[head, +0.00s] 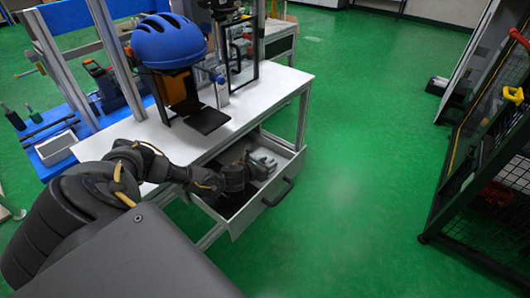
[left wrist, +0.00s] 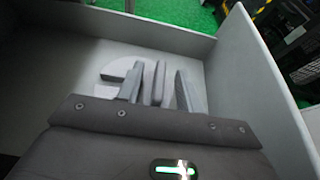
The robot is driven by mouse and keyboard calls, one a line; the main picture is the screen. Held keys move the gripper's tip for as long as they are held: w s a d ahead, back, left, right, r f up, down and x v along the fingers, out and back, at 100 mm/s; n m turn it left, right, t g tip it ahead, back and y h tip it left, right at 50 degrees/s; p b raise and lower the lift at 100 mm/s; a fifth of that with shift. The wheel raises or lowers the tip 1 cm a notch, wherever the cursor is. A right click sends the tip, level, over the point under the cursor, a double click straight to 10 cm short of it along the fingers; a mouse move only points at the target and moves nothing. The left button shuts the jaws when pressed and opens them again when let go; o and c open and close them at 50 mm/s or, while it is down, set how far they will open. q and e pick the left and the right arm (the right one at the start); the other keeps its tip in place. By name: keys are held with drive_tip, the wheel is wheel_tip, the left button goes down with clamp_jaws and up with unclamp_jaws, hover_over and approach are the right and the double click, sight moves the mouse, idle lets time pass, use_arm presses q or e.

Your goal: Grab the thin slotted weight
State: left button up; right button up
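My left gripper (head: 262,165) reaches down into the open drawer (head: 262,206) under the white table. In the left wrist view its two grey fingers (left wrist: 160,90) stand apart over the drawer floor. A pale round slotted weight (left wrist: 108,66) lies flat beneath them, partly hidden by the fingers and the gripper body. Narrow grey upright pieces (left wrist: 153,84) show between the fingers, clear of the right one; I cannot tell whether they are a thin weight on edge. Nothing is visibly clamped. My right gripper is out of view.
The drawer walls (left wrist: 255,75) rise close around the gripper. Above is the white tabletop (head: 240,110) with a blue helmet (head: 167,42) on a stand and a black plate (head: 207,120). A black mesh fence (head: 490,160) stands at the right. The green floor between is clear.

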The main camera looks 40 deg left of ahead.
use_arm(q)
drive_tip(key=x, duration=0.2)
drive_tip(key=shift+w+f, duration=0.15)
drive_tip(key=shift+w, duration=0.1)
clamp_jaws()
idle(0.7)
idle(0.4)
